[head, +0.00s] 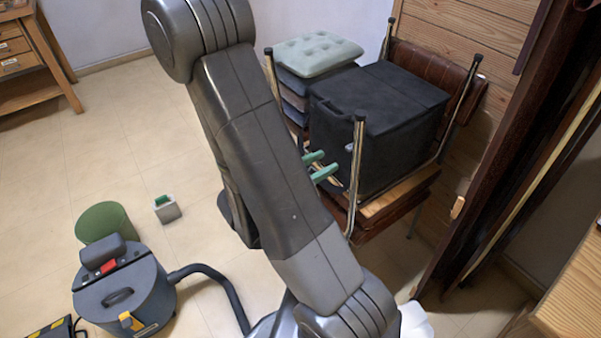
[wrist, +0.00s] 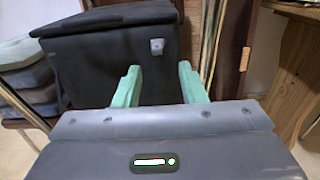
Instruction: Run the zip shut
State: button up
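A black fabric box (head: 350,110) with a lid sits upside on a stack of furniture at the right of the head view. It also fills the upper left of the wrist view (wrist: 100,65). A small silver-grey tab (wrist: 156,46) shows on its front face near the top right; I cannot tell whether it is the zip's pull. No zip teeth can be made out. My gripper (head: 320,165) has two green fingers, apart and empty, in front of the box. In the wrist view, the tab lies beyond and between the fingertips (wrist: 160,66).
Chrome chair legs (head: 356,165) stand close to the box and gripper. Stacked cushions (head: 318,53) are at its left. Dark wooden boards (head: 500,150) lean at right. A vacuum cleaner (head: 122,295) and green bin (head: 104,221) stand on the floor at left.

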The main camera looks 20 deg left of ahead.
aim_at(348, 150)
jog(key=shift+v, duration=2.8)
jog(key=shift+d, duration=0.1)
jog(key=shift+x, duration=6.15)
jog(key=shift+a, duration=0.2)
jog(key=shift+v, duration=6.15)
jog(key=shift+b+x, duration=0.3)
jog(key=shift+x, duration=6.8)
jog(key=shift+w+a, duration=0.3)
jog(key=shift+a, duration=0.25)
